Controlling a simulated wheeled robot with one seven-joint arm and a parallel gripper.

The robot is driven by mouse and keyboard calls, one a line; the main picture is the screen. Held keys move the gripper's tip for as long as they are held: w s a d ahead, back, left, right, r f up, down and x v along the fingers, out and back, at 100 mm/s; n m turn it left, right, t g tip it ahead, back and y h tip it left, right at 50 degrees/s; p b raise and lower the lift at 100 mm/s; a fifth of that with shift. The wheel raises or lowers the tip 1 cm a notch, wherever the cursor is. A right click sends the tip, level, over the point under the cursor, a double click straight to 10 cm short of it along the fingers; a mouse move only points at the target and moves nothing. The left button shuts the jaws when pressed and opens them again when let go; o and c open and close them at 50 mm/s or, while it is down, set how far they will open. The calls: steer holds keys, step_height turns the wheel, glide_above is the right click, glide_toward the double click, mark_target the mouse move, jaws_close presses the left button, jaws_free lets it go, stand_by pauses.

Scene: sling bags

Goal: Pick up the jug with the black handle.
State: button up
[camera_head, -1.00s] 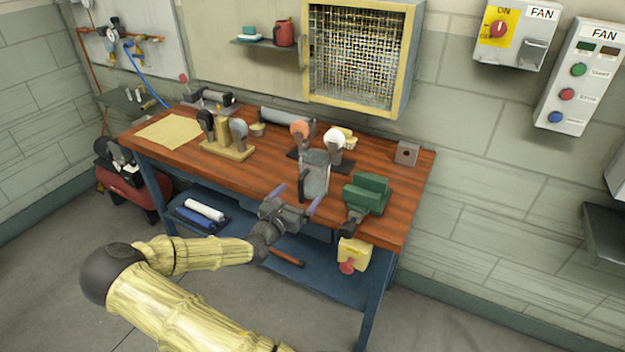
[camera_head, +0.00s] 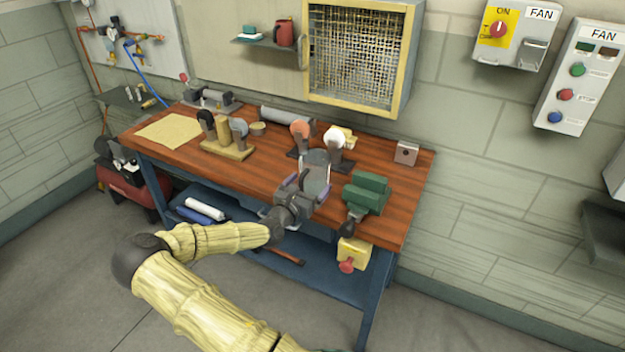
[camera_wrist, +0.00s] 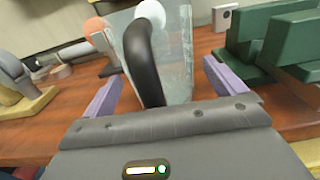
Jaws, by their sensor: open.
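The clear jug (camera_head: 316,168) stands upright near the front middle of the workbench (camera_head: 262,183). In the wrist view the jug (camera_wrist: 178,62) is right ahead, with its black handle (camera_wrist: 141,62) facing my gripper. My gripper (camera_wrist: 163,92) is open, with its two purple fingers on either side of the handle. The handle's lower end lies between the fingers, close to the palm. In the head view my gripper (camera_head: 302,187) covers the jug's lower part and handle. I cannot tell whether a finger touches the jug.
A green vise (camera_head: 367,193) stands just right of the jug. Behind it are holders with an orange disc (camera_head: 300,129) and a white disc (camera_head: 334,138). A wooden stand (camera_head: 227,148) is to the left. The bench's left front is clear.

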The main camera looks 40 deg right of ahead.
mark_target(308, 190)
steer(key=shift+c, duration=0.4)
steer(key=c, duration=1.1)
step_height(308, 190, up, 10)
steer(key=shift+r, duration=0.1)
